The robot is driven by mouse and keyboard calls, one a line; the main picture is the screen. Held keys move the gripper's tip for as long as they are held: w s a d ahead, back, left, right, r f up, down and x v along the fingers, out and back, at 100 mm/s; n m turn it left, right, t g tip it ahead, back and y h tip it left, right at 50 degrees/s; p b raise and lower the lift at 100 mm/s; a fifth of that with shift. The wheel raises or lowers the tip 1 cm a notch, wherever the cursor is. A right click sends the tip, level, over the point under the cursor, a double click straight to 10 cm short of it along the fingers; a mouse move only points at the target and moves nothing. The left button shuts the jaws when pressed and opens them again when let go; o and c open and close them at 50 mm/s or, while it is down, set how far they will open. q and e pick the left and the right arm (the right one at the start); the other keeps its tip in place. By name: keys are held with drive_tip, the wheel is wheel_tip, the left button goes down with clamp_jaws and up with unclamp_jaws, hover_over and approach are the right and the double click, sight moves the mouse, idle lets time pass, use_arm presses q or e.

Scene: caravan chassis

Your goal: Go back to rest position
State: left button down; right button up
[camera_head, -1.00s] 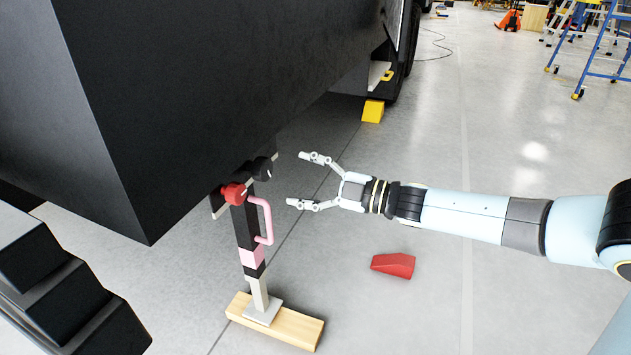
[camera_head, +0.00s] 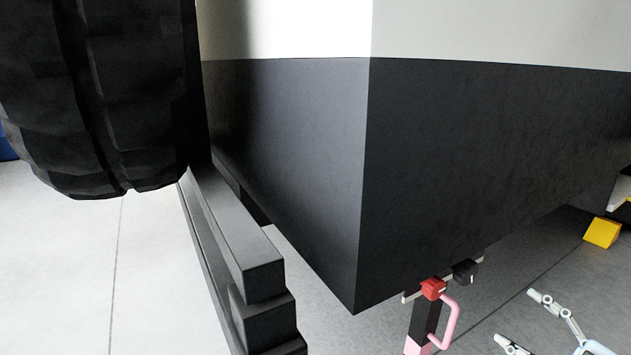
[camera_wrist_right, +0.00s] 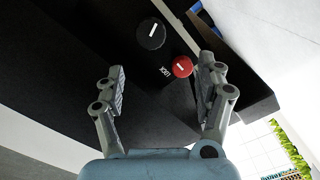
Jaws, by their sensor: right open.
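My right gripper (camera_head: 522,318) is at the lower right edge of the head view, its two fingers spread and empty. It is to the right of the stabiliser leg, apart from it. In the right wrist view the open fingers (camera_wrist_right: 160,92) frame a red knob (camera_wrist_right: 182,66) and a black knob (camera_wrist_right: 151,33), with nothing between the fingertips. The red knob also shows in the head view (camera_head: 433,289), beside the black knob (camera_head: 466,271) under the chassis corner. My left gripper is out of view.
The dark caravan body (camera_head: 290,150) fills the middle. A large black tyre (camera_head: 95,90) hangs at the upper left, with dark beams (camera_head: 240,250) below. A pink handle (camera_head: 449,322) is on the leg. A yellow wedge (camera_head: 602,232) lies at right. Floor at left is clear.

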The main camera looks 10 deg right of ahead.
drive_tip(key=s+a+f+m+g+h+p, duration=0.3)
drive_tip(key=s+f+m+g+h+p, duration=0.5)
drive_tip(key=s+f, duration=1.1)
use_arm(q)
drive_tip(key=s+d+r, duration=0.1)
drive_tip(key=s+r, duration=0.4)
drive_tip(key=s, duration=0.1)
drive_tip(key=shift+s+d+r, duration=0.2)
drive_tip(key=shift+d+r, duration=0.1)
use_arm(e)
drive_tip(key=s+a+f+m+g, duration=0.2)
drive_tip(key=s+f, duration=0.1)
drive_tip(key=s, duration=0.6)
drive_tip(key=s+a+f+m+g, duration=0.1)
drive_tip(key=s+f+m+g, duration=0.1)
drive_tip(key=s, duration=0.7)
drive_tip(key=s+a+f+m+g, duration=0.1)
drive_tip(key=s+f+g, duration=0.3)
drive_tip(key=s, duration=0.4)
drive_tip(key=shift+s+a+f+m+y, duration=0.15)
drive_tip(key=shift+s+a+m+y, duration=0.2)
drive_tip(key=shift+a, duration=0.45)
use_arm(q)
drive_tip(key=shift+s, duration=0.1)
use_arm(e)
drive_tip(key=shift+s, duration=0.1)
